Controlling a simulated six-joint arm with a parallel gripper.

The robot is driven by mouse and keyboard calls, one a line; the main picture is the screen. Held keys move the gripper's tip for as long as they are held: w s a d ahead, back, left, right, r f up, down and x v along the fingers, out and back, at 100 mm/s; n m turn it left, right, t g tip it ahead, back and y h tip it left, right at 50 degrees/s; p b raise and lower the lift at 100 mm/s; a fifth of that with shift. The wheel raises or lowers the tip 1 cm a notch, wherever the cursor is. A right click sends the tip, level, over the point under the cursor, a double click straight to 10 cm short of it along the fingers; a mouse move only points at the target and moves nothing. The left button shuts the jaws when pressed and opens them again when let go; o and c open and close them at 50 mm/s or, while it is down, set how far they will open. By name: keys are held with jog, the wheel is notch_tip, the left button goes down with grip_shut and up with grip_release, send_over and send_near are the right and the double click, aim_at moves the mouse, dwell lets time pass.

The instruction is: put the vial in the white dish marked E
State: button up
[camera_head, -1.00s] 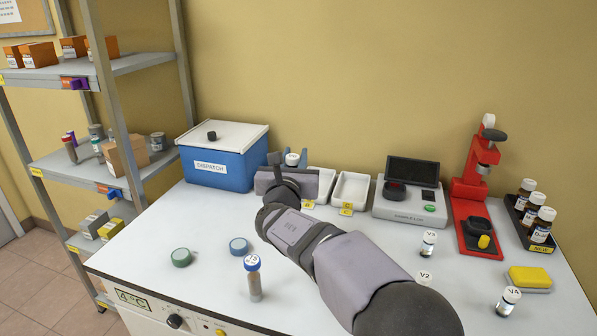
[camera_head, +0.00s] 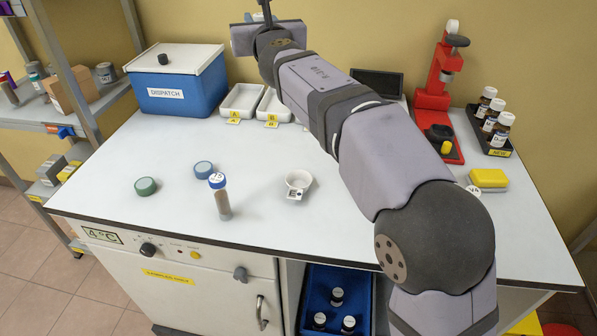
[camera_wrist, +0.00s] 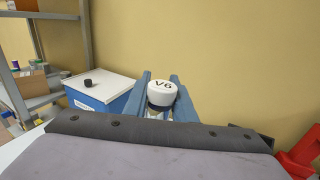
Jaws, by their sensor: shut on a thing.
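My gripper (camera_wrist: 162,100) is shut on the vial (camera_wrist: 161,95), whose white cap reads V6. The blue fingers lie on either side of it, and its lower part is hidden. In the head view my gripper (camera_head: 265,8) is high at the top edge, above the back of the bench, and the vial cannot be made out there. My gripper is well behind and above this dish.
White trays marked A (camera_head: 240,100) and B (camera_head: 270,105) sit behind, beside the blue dispatch box (camera_head: 180,92). My arm hides much of the right side.

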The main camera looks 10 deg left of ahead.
jog(key=s+d+n+g+y+b, duration=0.6)
jog(key=s+d+n+g+y, duration=0.15)
jog(key=s, duration=0.35)
jog(key=shift+m+t+y, duration=0.25)
jog(key=shift+t, duration=0.2)
jog(key=shift+a+f, duration=0.15)
jog(key=shift+f, duration=13.95)
jog(key=shift+f, duration=0.2)
jog(key=o, duration=1)
jog(key=shift+r, duration=0.1)
jog(key=shift+r, duration=0.1)
